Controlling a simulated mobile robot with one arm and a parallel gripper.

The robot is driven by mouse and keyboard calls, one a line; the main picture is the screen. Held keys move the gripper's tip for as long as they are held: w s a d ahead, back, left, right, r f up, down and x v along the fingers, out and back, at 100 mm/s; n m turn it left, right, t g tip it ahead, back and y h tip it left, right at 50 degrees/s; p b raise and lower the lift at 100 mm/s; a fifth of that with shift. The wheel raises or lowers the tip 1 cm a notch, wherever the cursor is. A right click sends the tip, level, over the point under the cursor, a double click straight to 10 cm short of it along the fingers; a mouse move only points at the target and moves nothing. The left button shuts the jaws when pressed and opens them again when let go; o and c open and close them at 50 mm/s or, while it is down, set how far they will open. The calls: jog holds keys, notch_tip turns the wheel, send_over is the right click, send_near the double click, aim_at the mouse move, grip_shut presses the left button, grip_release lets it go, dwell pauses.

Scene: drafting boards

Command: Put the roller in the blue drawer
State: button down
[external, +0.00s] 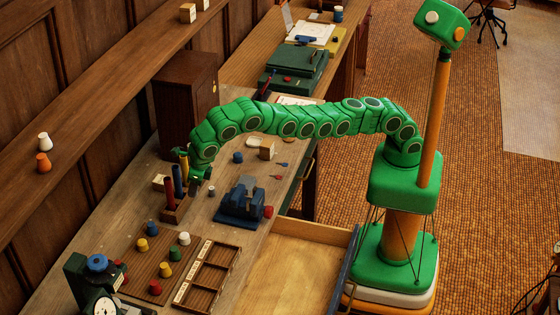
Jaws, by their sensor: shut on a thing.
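My green arm reaches left over the bench. My gripper (198,184) is low over the bench, just right of a wooden rack (173,214) with upright red and dark blue handles. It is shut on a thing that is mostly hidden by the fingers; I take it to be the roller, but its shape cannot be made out. A drawer with a blue front (345,268) is pulled out at the bench's front edge, lower right of my gripper. Its pale wooden floor looks bare where it shows.
A dark blue vise (241,200) stands between my gripper and the drawer. A peg board (157,262) with coloured pegs and a divided wooden tray (207,277) lie nearer the camera. A brown cabinet (186,95) stands behind my gripper.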

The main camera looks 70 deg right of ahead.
jog(key=shift+v, duration=1)
jog(key=s+a+r+m+h, duration=0.1)
jog(key=s+a+m, duration=0.15)
jog(key=s, duration=0.45)
jog(key=s+a+r+m+h, duration=0.1)
jog(key=s+a+m, duration=0.1)
jog(key=s+m, duration=0.35)
jog(key=m+g, duration=0.6)
jog(key=m, duration=2.2)
send_over(336, 257)
notch_tip(336, 257, down, 2)
jog(key=shift+y, duration=0.4)
jog(key=f, duration=2)
jog(key=w+f, duration=0.1)
jog(key=f, duration=1)
